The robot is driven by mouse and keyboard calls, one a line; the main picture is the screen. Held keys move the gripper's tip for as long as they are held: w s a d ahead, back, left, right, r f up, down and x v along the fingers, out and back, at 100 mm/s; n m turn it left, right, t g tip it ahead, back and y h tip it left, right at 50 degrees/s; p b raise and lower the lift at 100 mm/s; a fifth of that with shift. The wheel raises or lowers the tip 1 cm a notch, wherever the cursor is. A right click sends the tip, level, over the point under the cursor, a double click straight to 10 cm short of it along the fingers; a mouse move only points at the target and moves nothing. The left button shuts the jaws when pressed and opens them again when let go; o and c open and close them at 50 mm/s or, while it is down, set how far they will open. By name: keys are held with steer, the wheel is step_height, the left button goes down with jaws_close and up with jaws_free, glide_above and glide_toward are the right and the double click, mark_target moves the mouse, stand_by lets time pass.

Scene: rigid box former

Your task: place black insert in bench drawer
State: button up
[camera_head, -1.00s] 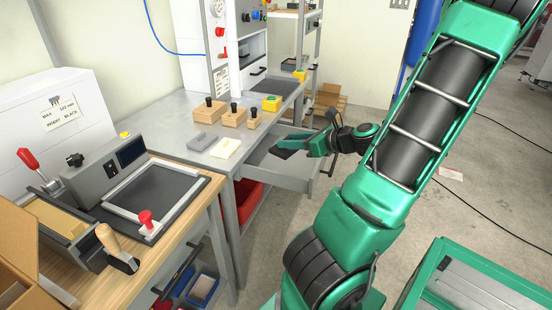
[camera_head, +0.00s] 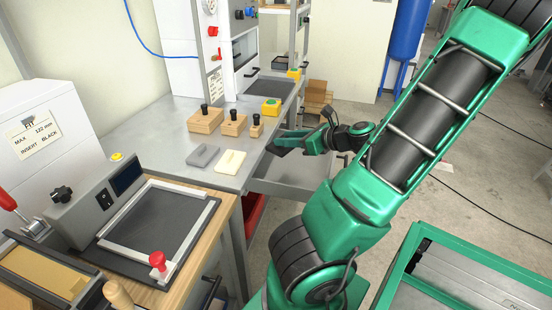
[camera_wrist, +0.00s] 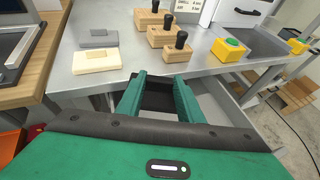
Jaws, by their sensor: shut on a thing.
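My gripper (camera_head: 293,143) is shut on the black insert (camera_head: 279,150), a dark flat piece at its fingertips. In the wrist view the black insert (camera_wrist: 157,97) shows between the two green fingers of my gripper (camera_wrist: 160,88). The bench drawer (camera_head: 300,172) is a grey tray pulled out from under the metal bench. My gripper and the insert are over the drawer, near the bench edge. In the wrist view the pale drawer interior (camera_wrist: 207,102) shows beside the fingers. The exact height of the insert above the drawer cannot be told.
The metal bench (camera_head: 180,145) carries several wooden blocks with black knobs (camera_head: 205,120), a grey block (camera_head: 203,155), a cream block (camera_head: 230,161) and yellow button boxes (camera_head: 271,107). A red bin (camera_head: 254,215) is below. A wooden worktable with a framed black pad (camera_head: 165,222) is at left.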

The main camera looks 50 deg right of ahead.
steer(key=shift+w+a+f, duration=0.1)
steer(key=shift+a+f, duration=0.05)
steer(key=shift+f, duration=6.2)
steer(key=w+d, duration=0.4)
steer(key=w, duration=0.1)
steer(key=w+d, duration=0.2)
steer(key=w, duration=0.1)
steer(key=shift+w+d, duration=0.15)
steer(key=shift+d, duration=0.1)
steer(key=shift+w+d+f, duration=0.25)
steer(key=shift+w+d, duration=0.15)
steer(key=shift+w, duration=0.1)
steer(key=shift+w+d+f, duration=0.25)
steer(key=shift+w+d, duration=0.1)
steer(key=shift+w, duration=0.15)
steer(key=shift+f, duration=0.1)
steer(key=o, duration=1)
steer(key=shift+f, duration=0.1)
